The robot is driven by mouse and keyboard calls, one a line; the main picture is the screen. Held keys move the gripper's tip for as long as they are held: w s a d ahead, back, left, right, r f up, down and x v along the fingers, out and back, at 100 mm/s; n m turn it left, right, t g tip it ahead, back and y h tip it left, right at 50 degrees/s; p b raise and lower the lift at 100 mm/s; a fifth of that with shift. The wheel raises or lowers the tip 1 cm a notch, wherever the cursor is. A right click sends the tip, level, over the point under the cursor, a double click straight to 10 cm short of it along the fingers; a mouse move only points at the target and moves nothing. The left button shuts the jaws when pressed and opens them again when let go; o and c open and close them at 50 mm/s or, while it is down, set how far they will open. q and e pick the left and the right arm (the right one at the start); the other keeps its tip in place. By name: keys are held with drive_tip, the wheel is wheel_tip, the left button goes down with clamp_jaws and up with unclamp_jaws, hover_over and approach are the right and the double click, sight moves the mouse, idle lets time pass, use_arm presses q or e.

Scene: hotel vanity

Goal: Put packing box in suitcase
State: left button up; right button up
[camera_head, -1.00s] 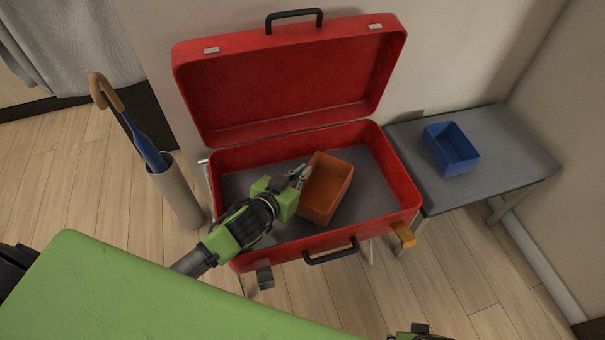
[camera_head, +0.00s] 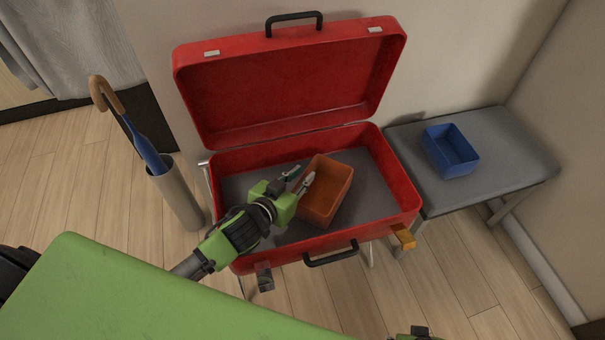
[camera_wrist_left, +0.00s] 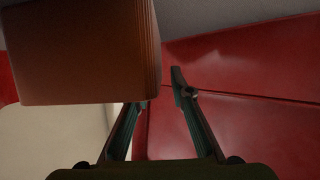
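An orange open-topped box (camera_head: 327,195) sits inside the open red suitcase (camera_head: 398,175), a little right of its middle and slightly turned. A blue open-topped box (camera_head: 452,150) stands on the grey bench at the right. My left gripper (camera_head: 299,178) reaches into the suitcase from the left. Its fingers are spread apart at the orange box's left side, one overlapping that box in view. In the left wrist view the orange box (camera_wrist_left: 85,55) fills the upper left and covers one fingertip. The space between the fingers (camera_wrist_left: 160,95) looks empty.
The grey bench (camera_head: 510,165) has free room around the blue box. An umbrella (camera_head: 147,150) stands in a holder (camera_head: 178,193) left of the suitcase. A green surface (camera_head: 130,295) fills the lower left. Only a sliver of my right arm shows at the bottom edge.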

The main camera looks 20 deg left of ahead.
use_arm(q)
drive_tip(key=p+v, duration=0.1)
drive_tip(key=v, duration=0.5)
drive_tip(key=shift+s+r, duration=0.1)
drive_tip(key=shift+s, duration=0.1)
use_arm(e)
drive_tip(key=f, duration=0.1)
drive_tip(key=s+f, duration=0.2)
drive_tip(key=f, duration=0.1)
drive_tip(key=shift+d, duration=0.1)
use_arm(q)
drive_tip(key=shift+c, duration=0.4)
